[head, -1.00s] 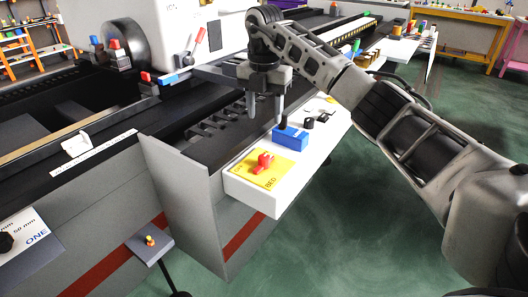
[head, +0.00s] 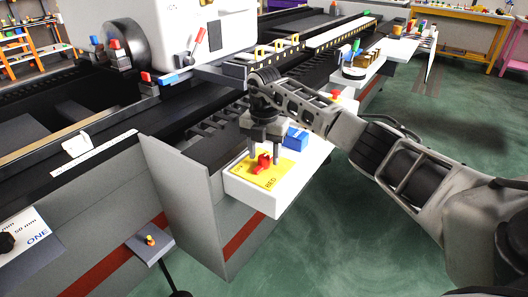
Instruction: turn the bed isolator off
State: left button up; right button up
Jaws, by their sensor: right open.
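The bed isolator is a red rotary knob (head: 263,162) on a yellow plate (head: 280,177) marked BED. The plate lies on the near end of a white box (head: 248,195). My right gripper (head: 264,163) points down over the knob, open, with one finger to the left of it and one to the right. I cannot tell whether the fingers touch the knob. Part of the plate's lettering is hard to read behind the gripper. My left gripper is not in view.
A blue block (head: 296,138) sits on the white box just behind the gripper. A red button (head: 336,95) shows farther back, beyond my arm. A grey panel (head: 180,195) borders the box on the left. Green floor (head: 340,235) lies open to the right.

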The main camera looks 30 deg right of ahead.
jog(key=c, duration=1)
jog(key=shift+o, duration=0.2)
jog(key=shift+n, duration=0.3)
jog(key=n, duration=0.3)
jog(key=shift+n+p, duration=0.3)
jog(key=n, duration=0.4)
jog(key=shift+n, duration=0.3)
jog(key=n, duration=0.4)
jog(key=shift+n+b, duration=0.3)
jog(key=shift+n, duration=2.1)
